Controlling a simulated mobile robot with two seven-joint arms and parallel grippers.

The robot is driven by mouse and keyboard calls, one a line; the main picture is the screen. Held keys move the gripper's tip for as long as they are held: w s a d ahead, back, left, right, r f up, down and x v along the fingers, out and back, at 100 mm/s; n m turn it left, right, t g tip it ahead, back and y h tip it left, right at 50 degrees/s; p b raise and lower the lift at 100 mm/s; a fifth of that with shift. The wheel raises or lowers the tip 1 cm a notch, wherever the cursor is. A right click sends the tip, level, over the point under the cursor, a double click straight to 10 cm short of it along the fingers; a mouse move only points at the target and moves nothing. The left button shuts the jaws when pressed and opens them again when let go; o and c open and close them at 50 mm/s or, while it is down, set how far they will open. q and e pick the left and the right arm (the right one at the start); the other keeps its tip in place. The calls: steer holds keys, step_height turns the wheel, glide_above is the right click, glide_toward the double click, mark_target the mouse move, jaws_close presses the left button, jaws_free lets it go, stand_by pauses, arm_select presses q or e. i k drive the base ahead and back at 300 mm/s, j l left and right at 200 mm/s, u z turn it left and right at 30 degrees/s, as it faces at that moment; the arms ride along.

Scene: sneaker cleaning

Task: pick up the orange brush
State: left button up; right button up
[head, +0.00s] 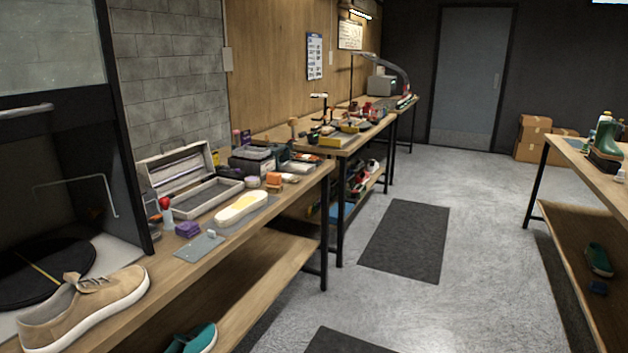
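Neither of my grippers is in view.
A tan sneaker (85,305) is at the near left. An open grey case (205,200), a purple block (188,229), a grey plate (199,248) and a pale sole-shaped piece (241,207) crowd the bench. Dark mats (405,240) lie on the open floor. Another table (590,172) stands right.

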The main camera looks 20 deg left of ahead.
mark_target(273, 179)
steer(key=i+l+u, duration=0.1)
steer(key=i, duration=1.35)
steer(key=i+l+u, duration=0.1)
steer(key=i+u, duration=0.35)
steer(key=i+l+u, duration=0.25)
steer(key=u, duration=0.2)
steer(key=i+l+u, duration=0.7)
steer(key=l+u, duration=0.15)
